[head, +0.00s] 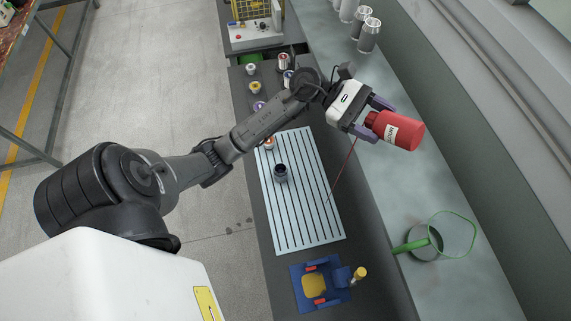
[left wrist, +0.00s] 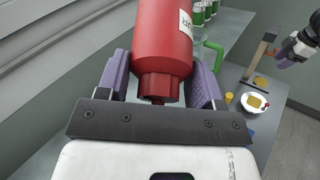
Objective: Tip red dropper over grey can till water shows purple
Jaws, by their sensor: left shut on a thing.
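My left gripper (head: 374,119) is shut on the red dropper (head: 405,132), a red bottle with a white label. The dropper lies tilted, its narrow neck toward the gripper and its broad body away to the right. It fills the top middle of the left wrist view (left wrist: 164,35). A thin dark red line (head: 343,167) runs from below the gripper to the slatted rack's right side. A dark grey can (head: 280,172) stands upright on the rack, left of that line. The water's colour inside is too dark to tell. My right gripper (left wrist: 284,57) shows partly at right; its jaws are unclear.
The pale slatted rack (head: 316,226) lies on the dark bench. A blue fixture with a yellow pad (head: 314,284) is nearer. Several silver cans (head: 370,30) stand at the back, and small cans (head: 258,107) behind the rack.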

